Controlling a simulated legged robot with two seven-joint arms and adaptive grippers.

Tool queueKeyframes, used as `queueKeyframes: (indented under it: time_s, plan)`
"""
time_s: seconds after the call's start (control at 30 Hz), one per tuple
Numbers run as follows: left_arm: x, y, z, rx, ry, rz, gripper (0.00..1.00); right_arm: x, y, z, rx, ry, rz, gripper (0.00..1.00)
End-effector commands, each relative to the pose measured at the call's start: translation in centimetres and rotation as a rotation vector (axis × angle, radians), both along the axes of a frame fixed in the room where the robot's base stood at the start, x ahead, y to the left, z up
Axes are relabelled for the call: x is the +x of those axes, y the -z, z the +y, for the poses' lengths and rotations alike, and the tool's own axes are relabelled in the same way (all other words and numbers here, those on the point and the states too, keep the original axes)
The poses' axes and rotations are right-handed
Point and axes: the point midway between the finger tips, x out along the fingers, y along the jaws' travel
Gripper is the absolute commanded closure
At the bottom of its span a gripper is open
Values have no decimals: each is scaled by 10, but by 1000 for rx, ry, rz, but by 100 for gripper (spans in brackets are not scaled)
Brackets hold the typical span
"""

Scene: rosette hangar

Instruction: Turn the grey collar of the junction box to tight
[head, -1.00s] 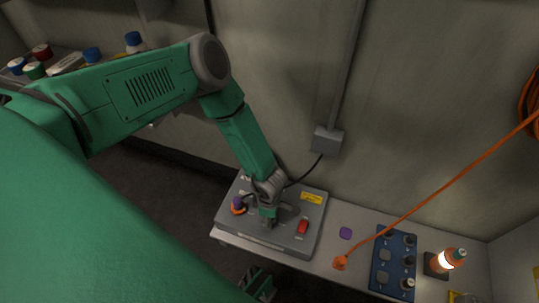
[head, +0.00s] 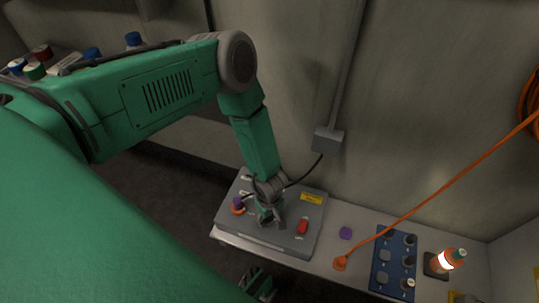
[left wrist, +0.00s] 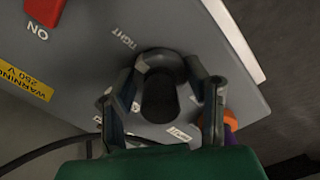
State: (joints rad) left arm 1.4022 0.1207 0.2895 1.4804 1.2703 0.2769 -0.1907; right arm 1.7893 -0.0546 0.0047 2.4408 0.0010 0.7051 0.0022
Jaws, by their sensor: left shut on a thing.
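The junction box (head: 235,222) is a flat grey box on the bench in the head view. Its dark grey round collar (left wrist: 160,92) fills the middle of the left wrist view. My left gripper (head: 267,219) reaches down onto the box. In the left wrist view its two fingers (left wrist: 163,102) stand on either side of the collar, closed on it. The word TIGHT is printed on the box up and left of the collar. Another small label by the right finger is partly hidden. My right gripper cannot be made out clearly; a dark green part shows at the bottom edge.
The box also carries a red switch (head: 302,227), a yellow warning label (head: 311,198) and a purple and orange knob (head: 238,205). To the right lie a purple piece (head: 346,233), an orange cord end (head: 340,263), a blue panel (head: 381,268) and an orange lamp (head: 446,262).

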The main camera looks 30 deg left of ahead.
Motion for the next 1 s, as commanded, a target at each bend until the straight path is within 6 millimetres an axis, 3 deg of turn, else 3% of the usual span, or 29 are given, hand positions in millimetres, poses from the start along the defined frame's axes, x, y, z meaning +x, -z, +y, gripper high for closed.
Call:
queueKeyframes:
  time_s: [0.57,0.6,0.67,1.0]
  plan:
    - [5,-1,2,5,36,-8,87,0,0,0,0,0,0,52]
    - [5,-1,2,5,36,-8,54,0,0,0,0,0,0,52]
    - [4,-1,2,5,36,-8,37,0,0,0,0,0,0,52]
    - [2,-2,1,2,35,-4,37,-1,-1,0,0,0,-2,52]
